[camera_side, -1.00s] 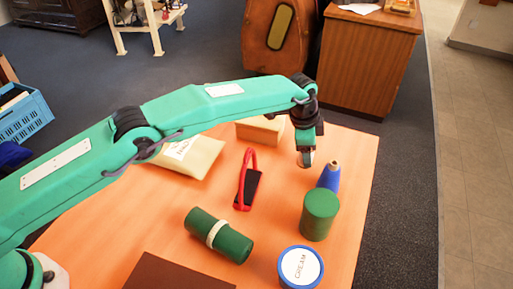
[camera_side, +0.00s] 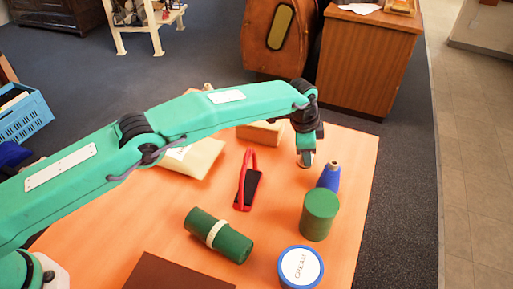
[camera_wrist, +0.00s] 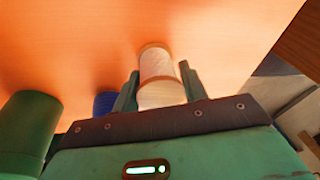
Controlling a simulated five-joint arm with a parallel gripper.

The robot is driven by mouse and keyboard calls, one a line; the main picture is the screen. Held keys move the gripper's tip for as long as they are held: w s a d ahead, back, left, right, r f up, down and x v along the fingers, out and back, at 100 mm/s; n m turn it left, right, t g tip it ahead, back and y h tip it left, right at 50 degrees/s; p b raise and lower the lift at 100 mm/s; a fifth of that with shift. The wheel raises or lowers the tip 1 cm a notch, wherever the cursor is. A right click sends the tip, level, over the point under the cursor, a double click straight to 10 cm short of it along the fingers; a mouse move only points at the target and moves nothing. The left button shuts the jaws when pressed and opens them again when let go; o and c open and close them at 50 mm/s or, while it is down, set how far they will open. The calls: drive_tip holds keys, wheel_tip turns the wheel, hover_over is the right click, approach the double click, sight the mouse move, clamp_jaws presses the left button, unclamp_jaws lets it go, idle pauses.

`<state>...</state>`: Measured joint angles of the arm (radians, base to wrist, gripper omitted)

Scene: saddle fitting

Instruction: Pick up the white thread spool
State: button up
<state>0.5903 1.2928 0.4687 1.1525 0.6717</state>
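The white thread spool (camera_wrist: 158,68) stands between the two fingers of my gripper (camera_wrist: 159,72) in the wrist view. It has pale tan ends, and its near end is partly cut off by my gripper body. A narrow gap shows between each fingertip and the spool's side, so the gripper looks open around it. In the side view my gripper (camera_side: 305,160) points down at the table's far right part, and only a small pale bit of the spool (camera_side: 306,161) shows there.
Red-handled clippers (camera_side: 248,185), a green roll (camera_side: 219,236) and a round tin (camera_side: 301,267) are nearer the front.

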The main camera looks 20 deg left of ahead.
drive_tip(key=shift+r, duration=0.15)
drive_tip(key=shift+w+d+v, duration=0.1)
drive_tip(key=shift+w+v, duration=0.05)
drive_tip(key=shift+v, duration=0.7)
drive_tip(key=shift+w+d+v, duration=0.1)
drive_tip(key=shift+w+v, duration=0.05)
drive_tip(key=shift+v, duration=0.65)
drive_tip(key=shift+s, duration=9)
